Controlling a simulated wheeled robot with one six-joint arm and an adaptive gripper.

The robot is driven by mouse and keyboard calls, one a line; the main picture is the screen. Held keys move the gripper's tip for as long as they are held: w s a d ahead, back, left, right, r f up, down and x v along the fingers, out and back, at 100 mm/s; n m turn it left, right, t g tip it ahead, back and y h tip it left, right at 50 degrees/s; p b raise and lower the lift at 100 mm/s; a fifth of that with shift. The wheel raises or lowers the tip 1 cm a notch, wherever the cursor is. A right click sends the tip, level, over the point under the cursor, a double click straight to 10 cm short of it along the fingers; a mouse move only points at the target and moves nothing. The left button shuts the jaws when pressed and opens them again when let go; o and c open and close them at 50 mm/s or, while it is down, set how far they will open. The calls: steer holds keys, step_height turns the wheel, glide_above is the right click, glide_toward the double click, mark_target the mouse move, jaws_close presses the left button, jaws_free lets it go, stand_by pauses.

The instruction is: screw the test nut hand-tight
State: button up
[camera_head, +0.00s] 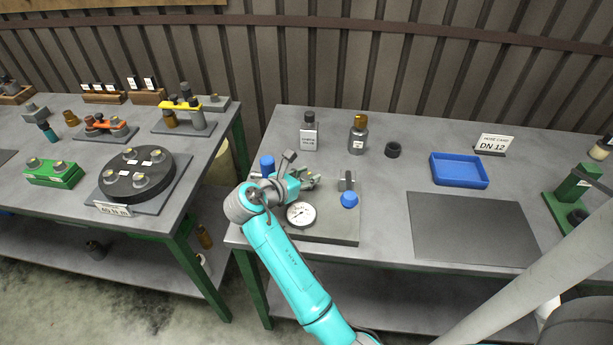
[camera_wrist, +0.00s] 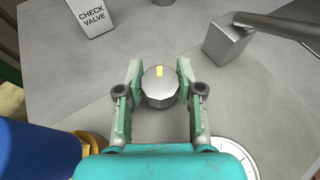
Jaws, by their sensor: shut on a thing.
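The test nut (camera_wrist: 160,88) is a grey faceted nut with a yellow mark on its top, seen from above in the wrist view. My gripper (camera_wrist: 159,86) has one finger on each side of it and is shut on it. In the head view my gripper (camera_head: 312,182) is over the test stand's base plate (camera_head: 325,232), behind the round dial gauge (camera_head: 301,215); the nut is not clearly visible there. The gauge also shows partly in the wrist view (camera_wrist: 236,160). The nut's thread and seat are hidden below it.
A grey block with a lever (camera_wrist: 228,42) stands close, right of the nut in the wrist view. A blue cylinder (camera_head: 267,165) and a blue knob (camera_head: 349,200) flank my gripper. A labelled check valve (camera_head: 309,135) stands behind. A blue tray (camera_head: 459,170) lies right.

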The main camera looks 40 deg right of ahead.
steer(key=o, duration=1.2)
steer(key=shift+c, duration=0.2)
steer(key=v, duration=1.2)
